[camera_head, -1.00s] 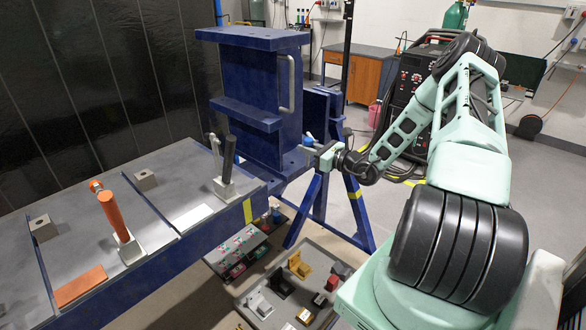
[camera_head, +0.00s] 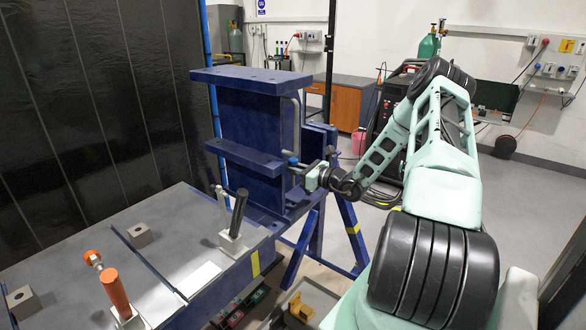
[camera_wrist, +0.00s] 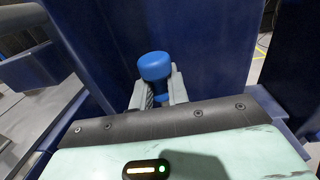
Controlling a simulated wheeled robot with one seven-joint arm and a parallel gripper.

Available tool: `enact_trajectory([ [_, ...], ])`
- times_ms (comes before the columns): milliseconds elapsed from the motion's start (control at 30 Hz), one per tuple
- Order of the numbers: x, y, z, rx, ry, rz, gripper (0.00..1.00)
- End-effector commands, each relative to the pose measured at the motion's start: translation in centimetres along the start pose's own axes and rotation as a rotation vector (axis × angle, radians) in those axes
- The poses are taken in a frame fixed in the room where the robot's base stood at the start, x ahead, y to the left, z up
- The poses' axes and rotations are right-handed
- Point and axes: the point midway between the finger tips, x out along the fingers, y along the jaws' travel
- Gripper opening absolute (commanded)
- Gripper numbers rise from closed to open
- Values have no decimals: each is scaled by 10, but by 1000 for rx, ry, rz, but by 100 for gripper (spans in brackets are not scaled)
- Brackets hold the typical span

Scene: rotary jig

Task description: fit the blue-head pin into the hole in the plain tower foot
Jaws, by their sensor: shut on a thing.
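The blue-head pin (camera_wrist: 154,67) is between the fingertips of my gripper (camera_wrist: 158,92) in the wrist view, its round blue head standing above them. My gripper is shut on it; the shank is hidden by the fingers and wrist. In the head view the blue head (camera_head: 293,160) and my gripper (camera_head: 299,168) are close in front of the right side of the dark blue tower (camera_head: 235,120), below its grey handle. The tower's base (camera_head: 272,222) shows lower down, partly hidden by the levers. I cannot make out the hole in the plain foot.
A black-handled clamp (camera_head: 233,240) and an orange-handled clamp (camera_head: 124,314) stand on the grey table (camera_head: 75,245). Grey blocks with holes (camera_head: 140,235) sit there too. The grey handle (camera_head: 293,122) is close above my gripper. A tray (camera_head: 312,292) lies below.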

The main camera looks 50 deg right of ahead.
Motion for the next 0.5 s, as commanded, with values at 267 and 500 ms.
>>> enact_trajectory([
  [267, 0, 0, -21, 1, 0, 0, 0],
  [500, 0, 0, -44, 1, 0, 0, 0],
])
